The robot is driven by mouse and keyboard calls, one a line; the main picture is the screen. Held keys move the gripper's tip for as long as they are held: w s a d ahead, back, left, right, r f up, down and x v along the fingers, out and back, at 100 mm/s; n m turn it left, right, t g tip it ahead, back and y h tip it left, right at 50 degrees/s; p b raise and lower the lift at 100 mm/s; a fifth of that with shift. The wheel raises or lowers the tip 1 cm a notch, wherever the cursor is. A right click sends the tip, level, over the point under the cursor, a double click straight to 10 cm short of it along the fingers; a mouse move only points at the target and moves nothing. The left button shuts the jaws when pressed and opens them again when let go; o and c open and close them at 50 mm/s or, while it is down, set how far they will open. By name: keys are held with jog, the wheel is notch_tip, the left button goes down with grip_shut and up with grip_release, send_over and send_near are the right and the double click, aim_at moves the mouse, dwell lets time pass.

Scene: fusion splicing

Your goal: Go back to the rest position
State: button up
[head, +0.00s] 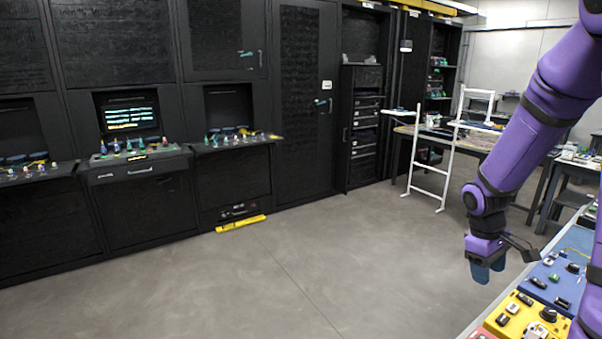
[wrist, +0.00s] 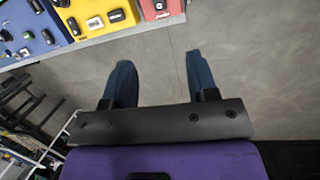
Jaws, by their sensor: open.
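My purple arm reaches down from the upper right in the head view. My gripper (head: 487,270) has blue fingers and hangs pointing down beside the left edge of the workbench. In the wrist view my gripper (wrist: 160,82) shows two blue fingers spread well apart, with only grey floor between them. It is open, holds nothing and touches nothing that I can see.
Black cabinets (head: 145,210) line the far wall. A white ladder-like frame (head: 430,165) stands mid-room. The grey floor (head: 270,275) is clear.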

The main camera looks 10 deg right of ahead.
jog(key=s+a+r+m+t, duration=0.2)
jog(key=s+a+r+t, duration=0.15)
jog(key=a+r, duration=0.95)
jog(key=s+a+r+m+t+y, duration=0.1)
jog(key=s+a+r+t+y, duration=0.1)
jog(key=s+a+r, duration=0.6)
jog(key=shift+s+r+t, duration=0.75)
jog(key=shift+s+r, duration=0.6)
jog(key=shift+s, duration=0.75)
